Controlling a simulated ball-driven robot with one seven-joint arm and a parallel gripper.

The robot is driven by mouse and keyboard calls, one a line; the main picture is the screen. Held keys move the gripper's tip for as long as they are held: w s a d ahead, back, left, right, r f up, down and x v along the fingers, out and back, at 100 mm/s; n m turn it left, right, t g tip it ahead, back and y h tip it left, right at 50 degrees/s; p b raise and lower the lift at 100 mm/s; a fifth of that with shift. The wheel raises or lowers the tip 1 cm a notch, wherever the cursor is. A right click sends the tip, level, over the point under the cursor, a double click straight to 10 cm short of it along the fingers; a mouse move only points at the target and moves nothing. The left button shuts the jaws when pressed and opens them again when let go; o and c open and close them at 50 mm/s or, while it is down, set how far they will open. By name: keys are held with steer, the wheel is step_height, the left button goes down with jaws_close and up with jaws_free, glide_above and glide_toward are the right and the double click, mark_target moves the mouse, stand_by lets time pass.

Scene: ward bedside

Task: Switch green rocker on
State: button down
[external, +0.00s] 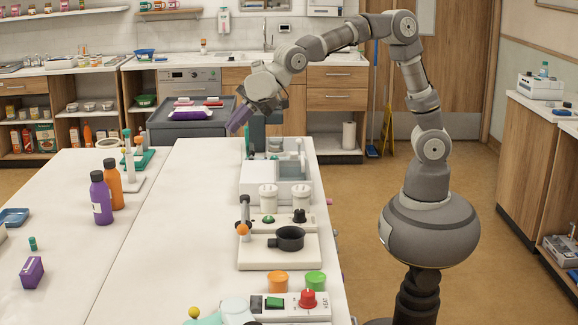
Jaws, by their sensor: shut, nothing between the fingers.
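A control panel (256,311) marked HEAT lies at the near end of the white table. It carries a green rocker (275,302) on its top face and a red knob (308,299) to the right of it. The rocker's tilt is too small to tell. A second small green part (268,219) sits beside a black knob (299,215) farther back; I cannot tell whether it is a rocker. My gripper (236,128), with purplish fingers, is shut and empty. It hangs over the far end of the table, well away from the HEAT panel.
A black pan (287,239) stands on a beige unit behind orange (277,282) and green (315,281) cups. White jars (268,198) and a grey apparatus stand farther back. Purple (101,200) and orange (113,186) bottles stand left. The table's middle strip is clear.

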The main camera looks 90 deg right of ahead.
steer(key=s+a+f+n+g+y, duration=0.2)
steer(key=s+a+f+n+g, duration=0.1)
steer(key=a+f, duration=0.5)
steer(key=s+a+f+n+g+y, duration=0.3)
steer(key=s+a+f+n, duration=0.2)
steer(key=a+f, duration=0.4)
steer(key=shift+s+a+f+g, duration=0.25)
steer(key=shift+s+f+g, duration=0.05)
steer(key=shift+s+f, duration=0.55)
steer(key=b, duration=0.3)
glide_above(267, 299)
steer(key=s+d, duration=0.1)
steer(key=d, duration=0.2)
steer(key=f, duration=0.6)
steer(key=shift+s+f, duration=0.2)
steer(key=shift+f, duration=0.2)
steer(key=f+b, duration=0.2)
steer(key=f, duration=0.1)
steer(key=shift+w+a+f, duration=0.15)
steer(key=shift+w, duration=0.2)
steer(key=shift+w+f, duration=0.1)
steer(key=shift+f, duration=0.25)
steer(key=shift+p, duration=0.3)
